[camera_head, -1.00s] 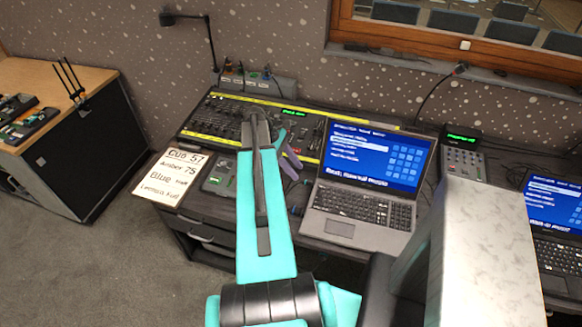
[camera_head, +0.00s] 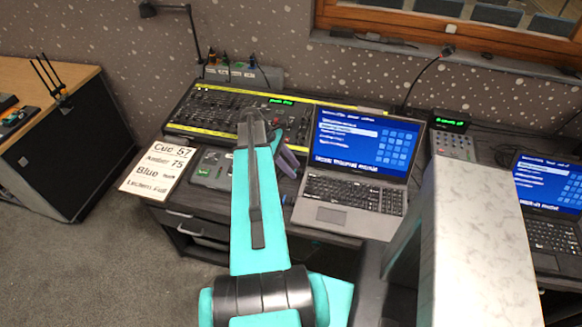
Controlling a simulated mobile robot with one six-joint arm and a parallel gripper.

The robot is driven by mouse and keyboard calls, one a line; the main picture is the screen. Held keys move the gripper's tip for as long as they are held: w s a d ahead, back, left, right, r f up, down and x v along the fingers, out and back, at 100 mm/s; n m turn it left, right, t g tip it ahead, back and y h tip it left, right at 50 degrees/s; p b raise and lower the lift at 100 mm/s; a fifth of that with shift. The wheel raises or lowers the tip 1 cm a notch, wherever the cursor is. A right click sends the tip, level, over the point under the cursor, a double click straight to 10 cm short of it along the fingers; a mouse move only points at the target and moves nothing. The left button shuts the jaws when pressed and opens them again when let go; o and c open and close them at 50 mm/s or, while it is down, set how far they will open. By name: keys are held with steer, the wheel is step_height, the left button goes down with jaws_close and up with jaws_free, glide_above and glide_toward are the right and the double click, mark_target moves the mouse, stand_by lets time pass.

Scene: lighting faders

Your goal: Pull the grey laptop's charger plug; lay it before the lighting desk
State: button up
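The grey laptop (camera_head: 347,206) stands open on the dark desk, its blue screen lit. The lighting desk (camera_head: 222,112), a black fader console with yellow edge strips, lies to its left. My gripper (camera_head: 286,158) is at the far end of my teal arm, over the front right part of the lighting desk, just left of the laptop. My arm mostly hides it, and its fingertips do not show clearly. I cannot tell if it holds anything. The charger plug cannot be made out; a power strip with plugs (camera_head: 228,66) stands behind the lighting desk.
A cue sheet (camera_head: 157,170) and a small grey device (camera_head: 211,168) lie at the desk's front left. A lamp (camera_head: 192,30) and a gooseneck microphone (camera_head: 425,76) rise behind. A small mixer (camera_head: 455,146) and a second laptop (camera_head: 548,205) are to the right.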

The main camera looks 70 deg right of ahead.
jaws_close()
steer(key=shift+w, duration=0.3)
steer(key=shift+w, duration=0.8)
steer(key=shift+w+a, duration=0.1)
steer(key=shift+w, duration=0.05)
steer(key=shift+w+p, duration=0.45)
steer(key=shift+w, duration=0.6)
